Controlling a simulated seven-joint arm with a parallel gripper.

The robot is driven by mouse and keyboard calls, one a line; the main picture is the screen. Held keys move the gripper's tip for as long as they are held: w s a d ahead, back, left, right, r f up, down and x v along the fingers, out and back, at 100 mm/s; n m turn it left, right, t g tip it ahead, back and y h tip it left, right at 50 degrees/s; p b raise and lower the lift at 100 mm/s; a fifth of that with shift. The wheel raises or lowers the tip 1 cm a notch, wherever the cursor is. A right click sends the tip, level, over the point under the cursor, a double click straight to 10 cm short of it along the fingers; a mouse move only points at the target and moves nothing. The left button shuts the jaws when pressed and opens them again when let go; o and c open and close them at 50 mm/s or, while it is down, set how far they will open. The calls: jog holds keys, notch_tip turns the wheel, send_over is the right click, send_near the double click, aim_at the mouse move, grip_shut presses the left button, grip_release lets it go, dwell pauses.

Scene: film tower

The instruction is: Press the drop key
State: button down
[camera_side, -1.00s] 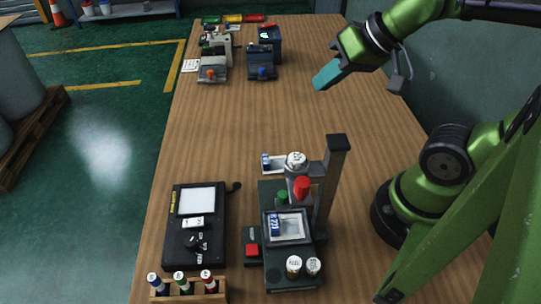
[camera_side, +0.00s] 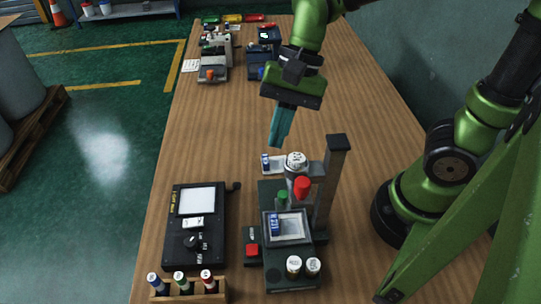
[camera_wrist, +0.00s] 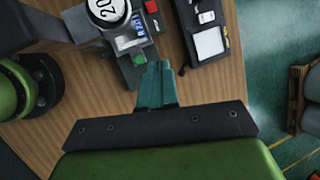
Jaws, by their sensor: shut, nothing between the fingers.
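The film tower (camera_side: 334,185) stands on the bench, with a dark base, a post and a head with a white round cap (camera_side: 297,160). A small dark box beside its base carries a red key (camera_side: 252,250); its label is too small to read surely. This red key (camera_wrist: 151,6) also shows at the top of the wrist view. A green knob (camera_side: 282,197) and a red knob (camera_side: 302,187) are on the tower. My gripper (camera_side: 278,141), with teal fingers, is shut and empty, above the bench behind the tower. Its fingertips (camera_wrist: 158,65) are near the green knob in the wrist view.
A black panel (camera_side: 175,222) with a white screen and a dial lies left of the tower. A wooden rack (camera_side: 190,294) of small bottles is at the front. Other devices (camera_side: 213,67) stand at the far end. The bench middle is clear.

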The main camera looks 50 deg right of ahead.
aim_at(251, 245)
jog(key=s+a+f+m+g, duration=0.1)
jog(key=a+f+m+g, duration=0.2)
jog(key=a, duration=0.3)
jog(key=s+a+f+m+g, duration=0.2)
jog(key=a+f+m+g, duration=0.1)
jog(key=a+g, duration=0.1)
jog(key=shift+a+y, duration=0.4)
jog(key=shift+a, duration=0.5)
jog(key=shift+f, duration=0.15)
jog(key=shift+f, duration=4.3)
jog(key=shift+f, duration=0.1)
jog(key=shift+f, duration=0.3)
jog(key=shift+f, duration=0.4)
jog(key=shift+r, duration=0.85)
